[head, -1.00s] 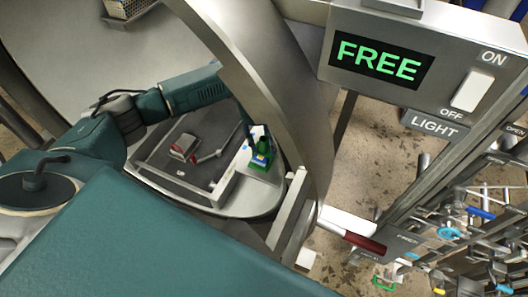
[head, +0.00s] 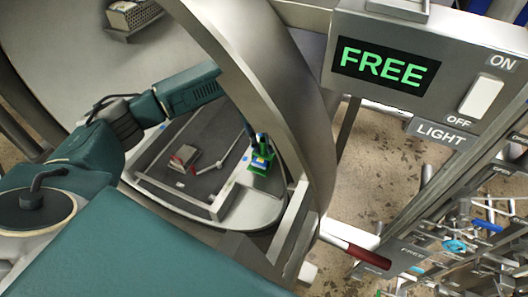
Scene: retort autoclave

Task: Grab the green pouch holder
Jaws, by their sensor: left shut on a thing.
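The green pouch holder (head: 257,169) is inside the round chamber, at the right part of the tray (head: 160,197). A small blue and yellow item shows at its top. My left gripper (head: 261,149) reaches in from the left and is at the top of the holder, shut on it. The fingertips are small and partly hidden by the holder and the chamber rim. I cannot tell whether the holder still touches the tray. My right gripper is not in view.
The thick metal chamber rim (head: 262,85) curves close to the right of the holder. A red and grey device (head: 183,158) and a jointed bar (head: 224,172) lie on the tray. A panel reading FREE (head: 385,68) with a light switch stands at the right.

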